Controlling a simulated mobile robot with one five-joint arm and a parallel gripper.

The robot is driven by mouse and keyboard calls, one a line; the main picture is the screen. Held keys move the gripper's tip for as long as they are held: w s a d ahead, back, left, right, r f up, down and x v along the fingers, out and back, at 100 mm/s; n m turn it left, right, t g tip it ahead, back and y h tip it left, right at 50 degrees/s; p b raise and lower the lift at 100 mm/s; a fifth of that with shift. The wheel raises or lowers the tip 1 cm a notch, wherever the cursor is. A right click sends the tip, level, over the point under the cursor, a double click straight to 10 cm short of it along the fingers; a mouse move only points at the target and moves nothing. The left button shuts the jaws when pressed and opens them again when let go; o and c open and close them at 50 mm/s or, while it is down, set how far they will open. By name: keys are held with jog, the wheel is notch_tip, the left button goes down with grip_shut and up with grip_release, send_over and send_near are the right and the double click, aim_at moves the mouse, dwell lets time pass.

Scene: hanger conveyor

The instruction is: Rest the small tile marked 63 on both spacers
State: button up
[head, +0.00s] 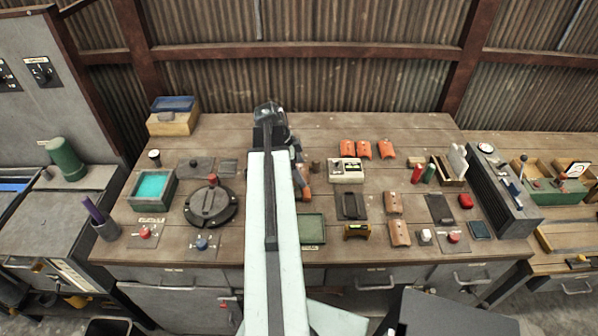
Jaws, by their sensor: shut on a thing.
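My gripper (297,172) is mostly hidden behind my own pale arm, over the middle of the bench. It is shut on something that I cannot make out. An orange-brown piece (306,190) shows just right of the arm; I cannot tell if it is the held thing. Three orange curved tiles (363,149) lie in a row at the back, right of the arm. Two browner curved tiles (393,203) lie farther forward. No number 63 is readable on any tile. I cannot make out which things are the spacers.
A white-topped box (346,171) stands in front of the orange tiles. A green tray (312,229) lies right of the arm, near a yellow-black level (358,231). A round dark turntable (210,206) and a teal-filled bin (153,188) stand left. A long grey unit (500,193) edges the right.

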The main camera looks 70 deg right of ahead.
aim_at(305, 191)
jog(key=shift+a+f+b, duration=0.15)
jog(key=shift+f+b, duration=3.25)
jog(key=shift+f, duration=0.05)
jog(key=shift+r, duration=0.1)
jog(key=o, duration=1.3)
jog(key=shift+c, duration=0.2)
jog(key=p+v, duration=0.7)
jog(key=shift+r, duration=0.35)
jog(key=shift+w, duration=0.1)
